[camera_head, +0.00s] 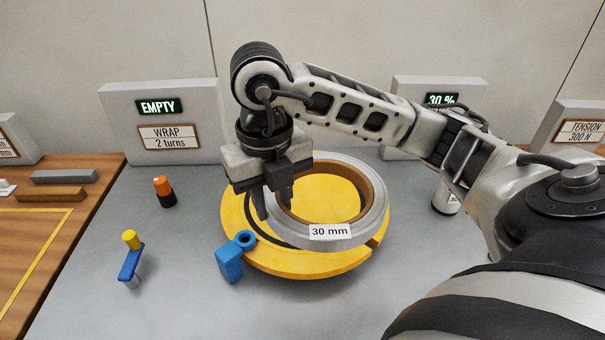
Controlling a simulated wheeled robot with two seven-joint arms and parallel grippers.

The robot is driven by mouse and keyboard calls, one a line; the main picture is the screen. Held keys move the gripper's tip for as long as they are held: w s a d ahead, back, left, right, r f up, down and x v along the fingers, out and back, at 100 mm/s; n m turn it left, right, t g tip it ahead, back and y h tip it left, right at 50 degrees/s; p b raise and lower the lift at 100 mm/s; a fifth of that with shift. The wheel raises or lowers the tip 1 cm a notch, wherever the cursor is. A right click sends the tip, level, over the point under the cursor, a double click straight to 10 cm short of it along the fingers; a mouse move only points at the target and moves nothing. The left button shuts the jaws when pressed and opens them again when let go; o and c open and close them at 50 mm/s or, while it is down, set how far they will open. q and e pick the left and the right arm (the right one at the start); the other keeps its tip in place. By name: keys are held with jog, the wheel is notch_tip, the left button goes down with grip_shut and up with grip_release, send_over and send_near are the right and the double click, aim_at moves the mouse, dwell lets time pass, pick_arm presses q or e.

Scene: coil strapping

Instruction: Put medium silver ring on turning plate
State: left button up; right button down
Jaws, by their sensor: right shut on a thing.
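The silver ring (374,217), with a brown inner band and a "30 mm" label, is at the yellow turning plate (300,267). It covers much of the plate, and yellow shows through its hole. I cannot tell whether it rests on the plate or hangs just above it. My right gripper (275,206) points down at the ring's left side and is shut on its wall, one finger outside and one inside. My left gripper is not in view.
A blue block with a round eye (229,264) stands at the plate's front left. A blue lever with a yellow knob (131,262) and an orange-black knob (164,191) are farther left. Display boxes (160,115) line the back. A white cylinder (445,198) stands right.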

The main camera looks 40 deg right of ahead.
jog(key=shift+w+a, duration=0.1)
jog(key=shift+w, duration=0.2)
jog(key=w+d+f, duration=0.2)
jog(key=w, duration=0.1)
jog(key=w+d+f, duration=0.2)
jog(key=w+f, duration=0.1)
jog(key=w, duration=0.1)
jog(key=w+d+f, duration=0.2)
jog(key=w+f, duration=0.1)
jog(key=shift+w+d+f, duration=0.15)
jog(key=shift+w+d, duration=0.1)
jog(key=shift+w+d+f+p, duration=0.15)
jog(key=shift+w+d+f, duration=0.1)
jog(key=shift+f, duration=0.2)
jog(key=shift+w+d+f+p, duration=0.1)
jog(key=shift+w+f+p, duration=0.1)
jog(key=shift+f, duration=0.2)
notch_tip(320, 180, down, 2)
jog(key=shift+f, duration=0.35)
